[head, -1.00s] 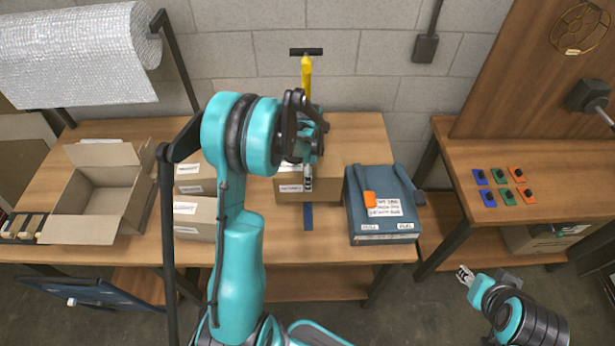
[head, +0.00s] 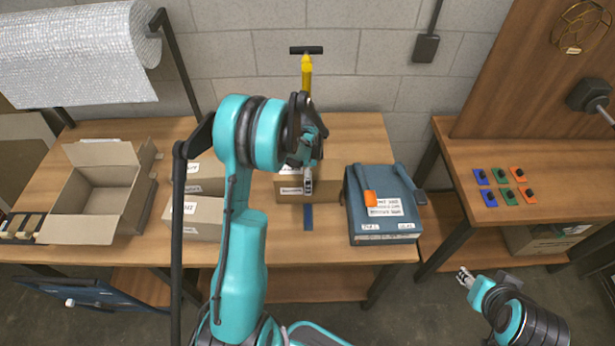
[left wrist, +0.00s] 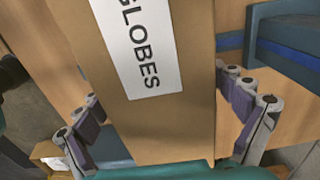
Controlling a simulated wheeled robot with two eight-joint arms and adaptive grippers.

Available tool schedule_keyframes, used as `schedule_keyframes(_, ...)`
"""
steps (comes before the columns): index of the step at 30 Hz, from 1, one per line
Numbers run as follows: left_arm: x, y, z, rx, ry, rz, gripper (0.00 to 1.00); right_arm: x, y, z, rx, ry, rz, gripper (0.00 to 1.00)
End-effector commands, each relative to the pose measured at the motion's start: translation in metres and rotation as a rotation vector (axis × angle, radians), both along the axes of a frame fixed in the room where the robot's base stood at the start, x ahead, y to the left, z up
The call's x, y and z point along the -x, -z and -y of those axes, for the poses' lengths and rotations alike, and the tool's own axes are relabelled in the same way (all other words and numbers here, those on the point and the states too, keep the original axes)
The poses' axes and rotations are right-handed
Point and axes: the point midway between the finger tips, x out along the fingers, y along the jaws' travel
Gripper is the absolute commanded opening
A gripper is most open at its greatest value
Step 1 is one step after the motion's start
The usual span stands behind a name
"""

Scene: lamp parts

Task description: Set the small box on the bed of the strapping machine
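A small brown carton (head: 327,183) sits at the middle of the table; its white label reads "GLOBES" in the left wrist view (left wrist: 140,45). My left gripper (head: 308,182) is over it. In the left wrist view, the fingers (left wrist: 160,95) stand on opposite sides of the carton, close to its faces; whether they press on it is unclear. A blue machine (head: 385,228) with an orange handle, probably the strapping machine, stands right of the carton. It shows in part in the left wrist view (left wrist: 285,35). My right gripper (head: 465,277) is away from the tables, small in view, with nothing visible in it.
Behind stands a yellow post (head: 306,75) with a black crossbar. Left are other cartons (head: 205,220), partly behind my arm, and an open carton (head: 85,228). A side table (head: 560,180) holds coloured switches.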

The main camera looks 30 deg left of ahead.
Motion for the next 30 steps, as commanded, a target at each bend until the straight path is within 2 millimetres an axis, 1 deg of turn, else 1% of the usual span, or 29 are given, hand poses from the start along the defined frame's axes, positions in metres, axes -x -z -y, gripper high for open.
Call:
schedule_keyframes(8,0.0,-0.001,0.0,0.0,0.0,0.0,0.97,0.0,-0.001,0.0,0.0,0.0,0.0,0.4)
schedule_keyframes(11,0.0,-0.006,0.0,0.0,0.0,0.0,0.97,0.0,-0.005,0.0,0.0,0.0,0.0,0.4)
schedule_keyframes(14,0.0,-0.021,0.0,0.0,0.0,0.0,0.97,0.0,-0.007,0.0,0.0,0.0,0.0,0.4)
schedule_keyframes(18,0.0,-0.047,0.0,0.0,0.0,0.0,0.97,0.0,-0.012,0.0,0.0,0.0,0.0,0.4)
schedule_keyframes(21,0.0,-0.062,0.0,0.0,0.0,0.0,0.97,0.0,-0.014,0.0,0.0,0.0,0.0,0.4)
schedule_keyframes(25,0.001,-0.076,0.001,-0.001,-0.002,0.002,0.97,0.0,-0.016,0.0,0.0,0.0,0.0,0.4)
schedule_keyframes(28,0.004,-0.091,0.007,-0.005,-0.029,0.018,0.97,0.0,-0.016,0.0,0.0,0.0,0.0,0.4)
schedule_keyframes(30,0.01,-0.108,0.017,-0.011,-0.074,0.047,0.97,0.0,-0.016,0.0,0.0,0.0,0.0,0.4)
